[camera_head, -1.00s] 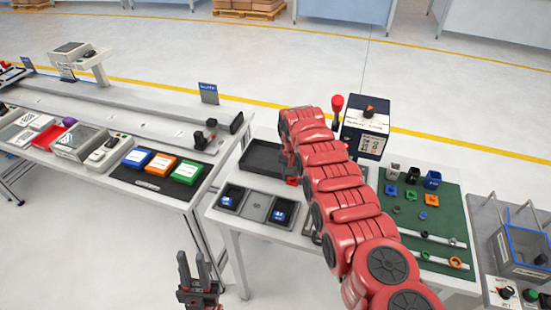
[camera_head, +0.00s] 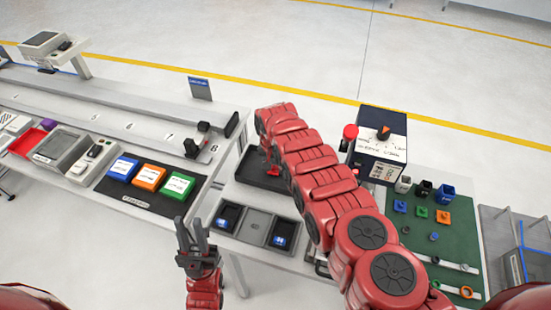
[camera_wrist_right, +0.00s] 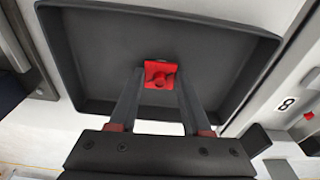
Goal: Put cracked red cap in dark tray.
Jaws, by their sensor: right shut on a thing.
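The dark tray (camera_head: 246,182) is a shallow black tray on the white table, left of my right arm in the head view. It fills much of the right wrist view (camera_wrist_right: 240,60). My right gripper (camera_head: 268,168) is over the tray, partly hidden by its own arm. In the right wrist view its fingers (camera_wrist_right: 161,80) are shut on the red cap (camera_wrist_right: 160,70), with the tray floor behind it. I cannot make out a crack or whether the cap touches the floor. My left gripper (camera_head: 192,236) is open and empty, in front of the tables.
A tray with small dark compartments (camera_head: 257,223) stands in front of the dark tray. A dark blue box with a knob (camera_head: 378,150) and a green mat (camera_head: 440,238) with small parts are to the right. Blue, orange and green boxes (camera_head: 149,177) lie on the left table.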

